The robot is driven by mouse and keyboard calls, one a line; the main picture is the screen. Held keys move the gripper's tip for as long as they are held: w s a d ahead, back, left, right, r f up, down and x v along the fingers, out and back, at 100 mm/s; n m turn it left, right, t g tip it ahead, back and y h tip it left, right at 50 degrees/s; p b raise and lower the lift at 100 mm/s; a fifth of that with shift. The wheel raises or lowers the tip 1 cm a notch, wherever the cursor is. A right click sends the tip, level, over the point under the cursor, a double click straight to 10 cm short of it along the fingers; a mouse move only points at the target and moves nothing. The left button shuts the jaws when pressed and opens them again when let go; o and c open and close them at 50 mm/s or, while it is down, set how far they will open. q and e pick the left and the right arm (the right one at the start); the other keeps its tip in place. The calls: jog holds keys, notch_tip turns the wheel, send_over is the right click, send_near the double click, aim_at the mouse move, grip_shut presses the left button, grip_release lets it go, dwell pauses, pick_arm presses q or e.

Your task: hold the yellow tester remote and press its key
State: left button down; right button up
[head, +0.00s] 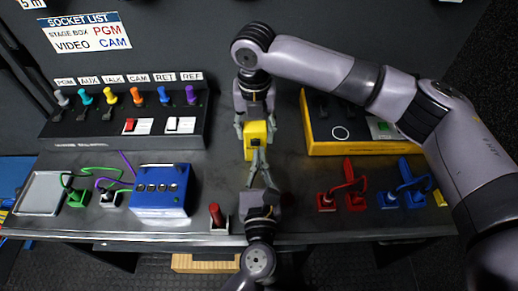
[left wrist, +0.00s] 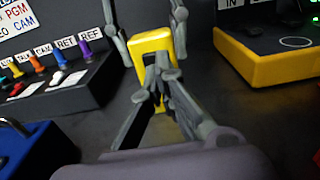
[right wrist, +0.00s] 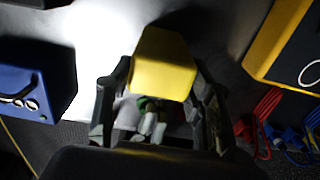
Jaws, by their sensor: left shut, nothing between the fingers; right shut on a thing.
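The yellow tester remote (head: 256,138) is held above the middle of the bench. My right gripper (head: 256,122) comes from above and is shut on it, with a finger on each side; the yellow body also fills the middle of the right wrist view (right wrist: 163,66). My left gripper (head: 259,160) is below it, shut and empty, its fingertips at the remote's lower edge. In the left wrist view the fingertips (left wrist: 164,75) overlap the face of the remote (left wrist: 152,46). Those fingertips hide the key, and I cannot tell whether they touch it.
A blue box (head: 163,190) with cables stands at left. A black panel of coloured plugs (head: 130,117) is at back left, a yellow-edged case (head: 365,148) at back right. Red (head: 327,201) and blue (head: 388,200) connectors sit at right. A red-handled thing (head: 216,215) is near the front edge.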

pick_arm(q)
jog(key=s, duration=1.1)
pick_arm(e)
jog(key=shift+d+f, duration=0.1)
jog(key=shift+f, duration=0.05)
pick_arm(q)
jog(key=shift+w+d, duration=0.1)
jog(key=shift+w, duration=0.05)
pick_arm(e)
jog(key=o, duration=1.4)
jog(key=shift+r, duration=0.2)
notch_tip(320, 180, up, 12)
jog(key=shift+f, duration=0.1)
pick_arm(q)
jog(key=shift+f, duration=0.1)
